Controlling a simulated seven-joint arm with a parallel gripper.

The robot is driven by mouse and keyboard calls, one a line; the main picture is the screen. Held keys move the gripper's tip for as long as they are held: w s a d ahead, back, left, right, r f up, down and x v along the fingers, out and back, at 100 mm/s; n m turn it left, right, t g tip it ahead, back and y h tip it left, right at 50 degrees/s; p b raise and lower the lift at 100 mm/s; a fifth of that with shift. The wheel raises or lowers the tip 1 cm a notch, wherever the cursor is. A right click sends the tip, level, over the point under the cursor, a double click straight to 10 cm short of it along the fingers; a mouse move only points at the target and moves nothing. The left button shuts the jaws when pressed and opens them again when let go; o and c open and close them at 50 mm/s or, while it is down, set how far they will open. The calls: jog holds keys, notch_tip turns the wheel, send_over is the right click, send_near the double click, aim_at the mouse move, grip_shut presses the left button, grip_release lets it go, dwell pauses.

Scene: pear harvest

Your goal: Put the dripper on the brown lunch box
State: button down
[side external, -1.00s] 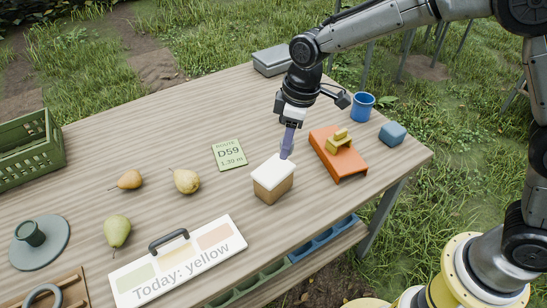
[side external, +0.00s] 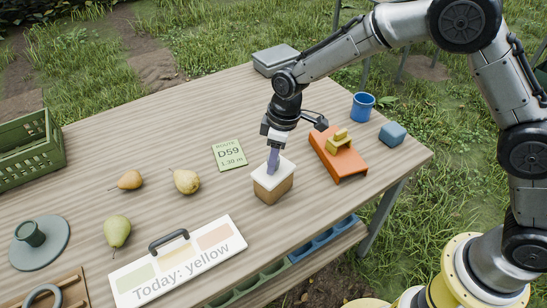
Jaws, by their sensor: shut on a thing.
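The brown lunch box (side external: 272,191) stands upright near the middle of the table and has a white lid (side external: 287,168). My gripper (side external: 275,142) is directly above it, pointing down. It is shut on a slim purple thing (side external: 273,160), which I take to be the dripper. The dripper is held roughly upright, and its lower end is at the middle of the white lid. I cannot tell whether it touches the lid or hangs just above it. The fingers partly hide the dripper's top.
A green card (side external: 229,154) lies left. Pears (side external: 187,181) and a sign (side external: 180,263) are further left and in front.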

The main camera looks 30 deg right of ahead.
jog(key=shift+f, duration=0.15)
jog(key=c, duration=0.5)
grip_release()
jog(key=r, duration=0.4)
jog(key=s+d+r, duration=0.1)
jog(key=r, duration=0.7)
jog(key=shift+s+d+r, duration=0.15)
jog(key=shift+r, duration=0.1)
